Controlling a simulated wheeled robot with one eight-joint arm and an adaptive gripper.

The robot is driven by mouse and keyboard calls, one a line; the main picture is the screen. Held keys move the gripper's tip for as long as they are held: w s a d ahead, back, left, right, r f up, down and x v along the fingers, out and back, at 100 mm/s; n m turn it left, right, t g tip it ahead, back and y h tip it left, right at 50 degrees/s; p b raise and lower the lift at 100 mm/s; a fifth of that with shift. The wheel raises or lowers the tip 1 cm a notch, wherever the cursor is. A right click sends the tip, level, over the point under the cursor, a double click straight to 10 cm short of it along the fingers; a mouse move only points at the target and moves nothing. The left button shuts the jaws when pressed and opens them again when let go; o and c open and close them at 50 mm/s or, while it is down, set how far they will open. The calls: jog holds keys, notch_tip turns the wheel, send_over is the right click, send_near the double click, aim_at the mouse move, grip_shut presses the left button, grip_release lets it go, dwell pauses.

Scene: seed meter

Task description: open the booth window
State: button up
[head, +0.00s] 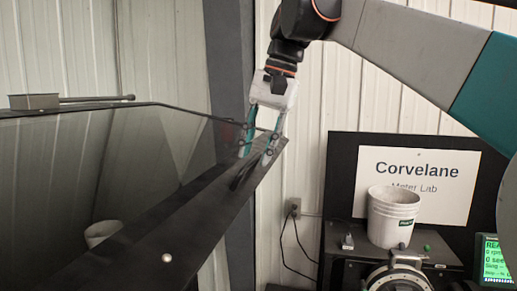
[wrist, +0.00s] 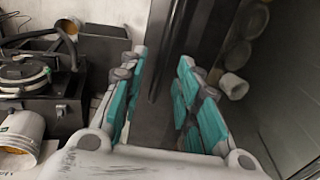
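The booth window is a dark, see-through pane (head: 150,150) in a black frame (head: 165,235), filling the left of the head view. Its frame slants up to a corner at the right. A short black bar handle (head: 240,178) stands on the frame near that corner. My gripper (head: 256,156) points down at this corner, with its teal-padded fingers apart on either side of the handle's upper end. In the wrist view the fingers (wrist: 163,72) are open, with the dark bar (wrist: 160,60) between them and gaps visible. I cannot tell whether either pad touches it.
A white bucket (head: 393,217) stands on a dark bench at the right, before a Corvelane sign (head: 418,184). A round metal device (head: 399,277) and a green-lit display (head: 495,262) are in front. A grey box with a rod (head: 35,101) lies at the window's top edge.

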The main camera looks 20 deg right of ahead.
jog(key=shift+s+a+f, duration=0.1)
jog(key=shift+s, duration=0.1)
grip_shut()
notch_tip(320, 180, down, 14)
jog(key=w+a+y+b, duration=0.1)
jog(key=w+a+b, duration=0.1)
jog(key=b, duration=0.4)
jog(key=shift+a+t+b, duration=0.35)
jog(key=shift+t+b, duration=0.05)
